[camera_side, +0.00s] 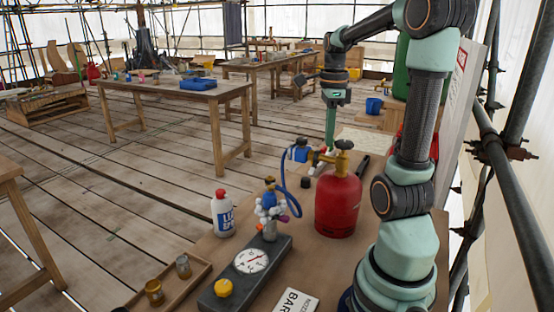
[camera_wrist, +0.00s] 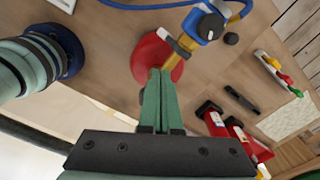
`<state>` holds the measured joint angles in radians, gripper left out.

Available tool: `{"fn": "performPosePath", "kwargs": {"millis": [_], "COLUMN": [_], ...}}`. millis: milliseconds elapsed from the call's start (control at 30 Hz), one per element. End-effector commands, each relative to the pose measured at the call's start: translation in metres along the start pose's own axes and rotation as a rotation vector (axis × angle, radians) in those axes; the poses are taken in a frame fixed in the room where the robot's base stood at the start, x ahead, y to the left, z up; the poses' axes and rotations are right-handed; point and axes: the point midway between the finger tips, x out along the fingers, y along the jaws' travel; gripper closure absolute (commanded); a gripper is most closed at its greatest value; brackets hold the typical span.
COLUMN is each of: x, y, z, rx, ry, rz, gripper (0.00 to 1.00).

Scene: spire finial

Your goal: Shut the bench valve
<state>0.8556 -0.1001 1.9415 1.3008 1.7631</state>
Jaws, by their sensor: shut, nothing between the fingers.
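A red gas cylinder (camera_side: 338,205) stands upright on the bench with a brass valve (camera_side: 343,146) on top. A blue regulator (camera_side: 300,152) sits left of the valve, with a blue hose (camera_side: 281,172) running from it. A grey block (camera_side: 270,246) with a round dial gauge (camera_side: 251,260) and a yellow knob (camera_side: 222,288) lies nearer. I cannot tell which is the bench valve. My gripper (camera_side: 330,147) points down, shut and empty, close to the brass valve. In the wrist view its green fingers (camera_wrist: 160,73) overlap the red cylinder (camera_wrist: 148,52) beside the brass valve (camera_wrist: 180,46); contact is unclear.
A white bottle with a red cap (camera_side: 222,215) stands left of the cylinder. A lettered card (camera_side: 296,302) lies in front. Red objects (camera_wrist: 214,118) and a black tool (camera_wrist: 240,99) lie right in the wrist view.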

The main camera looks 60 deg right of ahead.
Motion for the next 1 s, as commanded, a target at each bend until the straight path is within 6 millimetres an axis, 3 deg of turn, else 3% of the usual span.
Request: {"fn": "performPosePath", "kwargs": {"millis": [167,600,1000], "x": [-0.008,-0.054,-0.061], "y": [-0.001,-0.001,0.000], "z": [0.002,0.002,0.001], "rx": [0.000,-0.001,-0.001], "ry": [-0.001,-0.001,0.000], "rz": [-0.004,-0.003,-0.001], "gripper": [1.00,1.00,1.00]}}
